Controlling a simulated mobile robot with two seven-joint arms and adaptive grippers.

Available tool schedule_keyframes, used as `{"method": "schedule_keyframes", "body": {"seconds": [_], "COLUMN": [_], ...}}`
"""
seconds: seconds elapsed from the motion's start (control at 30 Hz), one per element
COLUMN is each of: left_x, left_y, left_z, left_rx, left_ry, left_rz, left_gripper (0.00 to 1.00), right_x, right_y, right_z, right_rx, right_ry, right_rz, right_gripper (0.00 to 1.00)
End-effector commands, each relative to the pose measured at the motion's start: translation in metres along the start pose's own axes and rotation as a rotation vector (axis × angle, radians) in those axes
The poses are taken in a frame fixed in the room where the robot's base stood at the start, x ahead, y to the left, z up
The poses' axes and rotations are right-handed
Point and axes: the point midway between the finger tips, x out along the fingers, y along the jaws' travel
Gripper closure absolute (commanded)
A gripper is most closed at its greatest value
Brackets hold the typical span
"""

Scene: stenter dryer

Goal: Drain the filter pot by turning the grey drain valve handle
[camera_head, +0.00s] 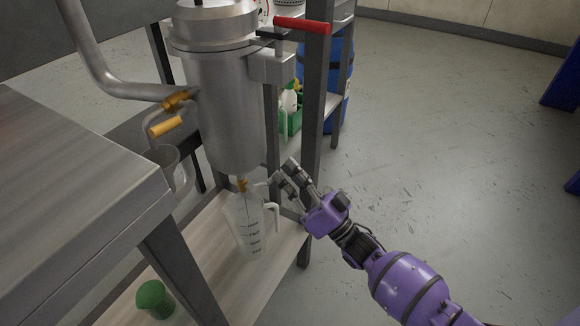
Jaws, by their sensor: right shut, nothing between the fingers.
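The filter pot (220,105) is a steel cylinder hanging upright on the frame at upper left. A small brass drain fitting (242,184) is at its bottom. The grey drain valve handle (263,183) sticks out to the right from this fitting, its outer end close to my right fingers. My right gripper (283,178) is shut with nothing between its fingers, beside the handle; I cannot tell whether they touch. A clear measuring jug (246,232) stands under the fitting on the lower shelf. A thin dark line shows below the fitting, in the jug's mouth. My left gripper is not in view.
A steel table (70,190) fills the left. A yellow handle (165,127) and a red handle (303,25) are near the pot. A green cup (154,299) is on the lower shelf (215,270).

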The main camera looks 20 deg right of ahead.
Motion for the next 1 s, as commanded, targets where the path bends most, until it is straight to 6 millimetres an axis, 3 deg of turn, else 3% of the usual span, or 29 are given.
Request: {"method": "schedule_keyframes", "body": {"seconds": [0.47,1.0], "left_x": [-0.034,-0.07], "left_y": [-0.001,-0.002], "left_z": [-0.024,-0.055], "left_rx": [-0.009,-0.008], "left_ry": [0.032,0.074], "left_rz": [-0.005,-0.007], "left_gripper": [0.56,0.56], "right_x": [-0.014,-0.032], "right_y": [0.006,-0.002], "right_z": [0.025,0.054], "right_rx": [0.392,0.808], "right_ry": [0.001,0.0], "right_rz": [0.231,0.476], "right_gripper": [1.0,1.0]}}
